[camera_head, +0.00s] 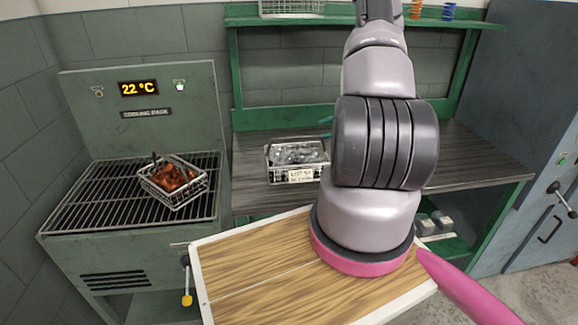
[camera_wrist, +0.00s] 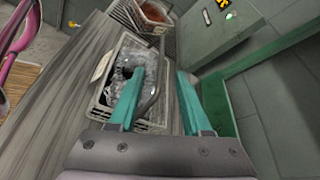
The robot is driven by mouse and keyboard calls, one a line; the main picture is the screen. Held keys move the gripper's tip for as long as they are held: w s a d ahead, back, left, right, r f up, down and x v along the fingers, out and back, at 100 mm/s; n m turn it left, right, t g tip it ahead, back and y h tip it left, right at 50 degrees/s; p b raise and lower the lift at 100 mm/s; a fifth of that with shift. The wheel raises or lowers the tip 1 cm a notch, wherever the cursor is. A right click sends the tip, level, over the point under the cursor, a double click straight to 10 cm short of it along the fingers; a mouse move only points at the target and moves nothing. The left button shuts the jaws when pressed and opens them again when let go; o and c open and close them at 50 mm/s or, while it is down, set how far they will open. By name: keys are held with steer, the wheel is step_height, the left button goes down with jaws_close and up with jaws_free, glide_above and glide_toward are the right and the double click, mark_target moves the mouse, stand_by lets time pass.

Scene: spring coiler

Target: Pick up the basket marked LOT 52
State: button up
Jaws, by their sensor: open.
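A wire basket (camera_head: 297,176) of grey coiled parts stands on the dark bench in the head view. Its white label seems to start with LOT 5; the last digit is too small to be sure. The same basket (camera_wrist: 103,92) lies just ahead of my gripper (camera_wrist: 159,72) in the wrist view. The teal fingers are open. One finger overlaps the basket's contents in the picture and the other is beside its right side. A grey handle bar shows between them; I cannot tell contact. In the head view my arm hides most of the gripper.
Another wire basket (camera_head: 172,183) with glowing orange parts sits on the cooling rack (camera_head: 85,205) at left. A wooden-topped board (camera_head: 265,285) with a white rim is in front. A green shelf (camera_head: 300,20) stands above the bench (camera_head: 470,160), holding a basket (camera_head: 291,8) and springs.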

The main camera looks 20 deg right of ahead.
mark_target(297, 137)
steer(key=shift+d+f, duration=0.2)
steer(key=shift+f, duration=0.3)
steer(key=shift+w+a+f, duration=0.1)
steer(key=shift+a+f, duration=0.15)
steer(key=shift+a, duration=0.05)
steer(key=x, duration=0.4)
steer(key=shift+w+a, duration=0.2)
steer(key=shift+w+r+x, duration=0.15)
steer(key=shift+x, duration=1.2)
steer(key=shift+w+r+x, duration=0.15)
steer(key=shift+x, duration=1.2)
jaws_close()
